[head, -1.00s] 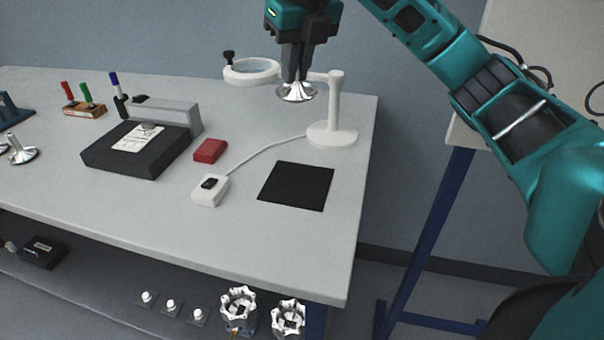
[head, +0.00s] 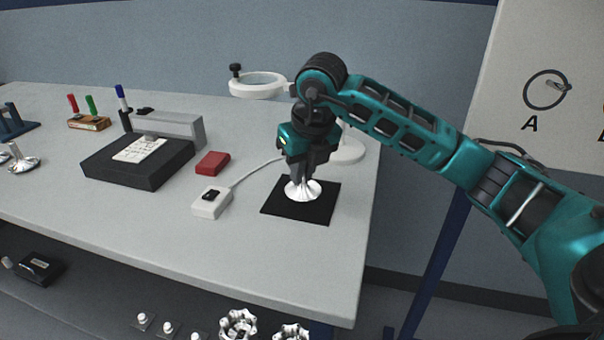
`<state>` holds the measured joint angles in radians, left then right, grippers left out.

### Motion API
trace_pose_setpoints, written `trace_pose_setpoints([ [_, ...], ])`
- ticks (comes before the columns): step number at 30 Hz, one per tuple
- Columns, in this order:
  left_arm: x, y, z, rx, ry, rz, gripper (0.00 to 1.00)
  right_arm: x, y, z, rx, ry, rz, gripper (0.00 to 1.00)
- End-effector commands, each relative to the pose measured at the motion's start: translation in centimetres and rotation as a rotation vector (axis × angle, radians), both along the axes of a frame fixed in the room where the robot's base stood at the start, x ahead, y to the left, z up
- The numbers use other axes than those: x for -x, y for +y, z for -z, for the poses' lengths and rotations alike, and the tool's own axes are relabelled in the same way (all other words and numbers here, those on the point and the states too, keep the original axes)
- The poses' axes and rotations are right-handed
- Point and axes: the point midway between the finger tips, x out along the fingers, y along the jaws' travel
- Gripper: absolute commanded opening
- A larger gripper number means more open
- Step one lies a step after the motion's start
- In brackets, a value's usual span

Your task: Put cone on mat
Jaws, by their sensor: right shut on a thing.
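My left gripper is not in view.
A white magnifier stand (head: 258,86) is behind my right arm. A white switch box (head: 211,203) with a cable and a red block (head: 212,163) lie left of the mat. A black device (head: 138,162) is further left. Another silver cone-like piece (head: 22,162) stands at the far left.

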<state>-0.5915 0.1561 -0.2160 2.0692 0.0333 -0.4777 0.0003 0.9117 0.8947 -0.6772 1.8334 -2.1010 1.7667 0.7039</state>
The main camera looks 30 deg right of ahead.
Motion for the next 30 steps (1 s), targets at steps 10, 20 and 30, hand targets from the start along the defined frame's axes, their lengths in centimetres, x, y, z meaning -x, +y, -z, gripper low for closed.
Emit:
trace_pose_setpoints([
  [10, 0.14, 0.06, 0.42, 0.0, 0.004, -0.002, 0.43, -0.03, -0.02, 0.6, 0.0, -0.003, 0.0, 0.0],
  [20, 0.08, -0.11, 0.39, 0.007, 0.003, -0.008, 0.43, -0.02, -0.02, 0.71, 0.0, -0.002, 0.0, 0.36],
  [30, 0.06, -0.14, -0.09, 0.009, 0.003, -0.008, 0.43, -0.01, -0.01, 0.04, -0.001, -0.003, 0.0, 0.37],
])
